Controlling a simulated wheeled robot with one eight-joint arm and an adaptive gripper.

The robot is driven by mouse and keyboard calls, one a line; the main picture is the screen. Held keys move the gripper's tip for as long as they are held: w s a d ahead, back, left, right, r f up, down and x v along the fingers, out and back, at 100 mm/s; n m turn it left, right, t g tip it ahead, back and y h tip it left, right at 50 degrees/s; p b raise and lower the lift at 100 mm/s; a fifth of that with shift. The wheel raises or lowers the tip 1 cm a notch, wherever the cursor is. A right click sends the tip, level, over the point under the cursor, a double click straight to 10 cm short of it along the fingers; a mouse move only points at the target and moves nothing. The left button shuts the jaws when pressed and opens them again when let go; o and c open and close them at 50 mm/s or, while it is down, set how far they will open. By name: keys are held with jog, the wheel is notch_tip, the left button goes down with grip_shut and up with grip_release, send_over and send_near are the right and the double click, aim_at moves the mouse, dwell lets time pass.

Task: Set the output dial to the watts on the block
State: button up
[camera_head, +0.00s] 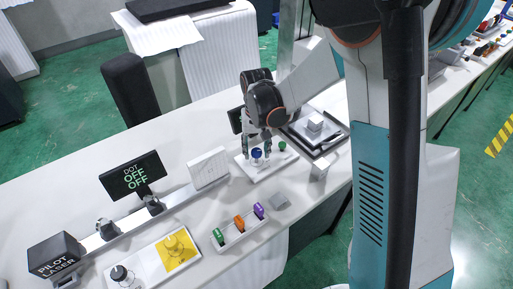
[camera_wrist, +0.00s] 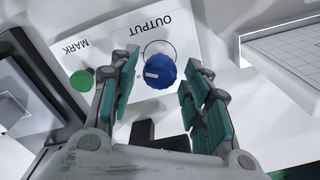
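The output dial is a round blue knob (camera_wrist: 163,72) on a white panel marked OUTPUT, upside down in the wrist view. Its white pointer mark faces picture-left, toward the green MARK button (camera_wrist: 81,80). My gripper (camera_wrist: 162,68) is open, with a finger on either side of the knob and visible gaps. In the head view the dial (camera_head: 257,153) sits beneath my gripper (camera_head: 257,149). A silver cube (camera_head: 315,122) rests on a dark-edged plate, and a pale block (camera_head: 319,170) stands nearer. I cannot read watts on either.
A black display (camera_head: 133,176) reads DOT OFF OFF. A PILOT LASER box (camera_head: 56,257) stands far left. A white tray (camera_head: 240,239) holds green, orange and purple pieces. A white upright panel (camera_head: 208,168) stands left of the dial panel. A yellow pad (camera_head: 178,262) lies nearer.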

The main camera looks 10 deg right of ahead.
aim_at(257, 151)
jog(key=shift+r, duration=0.1)
notch_tip(257, 151, up, 12)
dwell(0.7)
dwell(0.3)
jog(key=s+d+r+t, duration=0.3)
jog(key=s, duration=0.8)
jog(key=s+d+r+n+t, duration=0.1)
jog(key=s+d+r+t, duration=0.2)
jog(key=s, duration=0.7)
jog(key=shift+s+d+r+n+t, duration=0.15)
jog(key=shift+s+r+n+t, duration=0.2)
jog(key=shift+r+t, duration=0.2)
jog(key=shift+f, duration=0.1)
dwell(0.8)
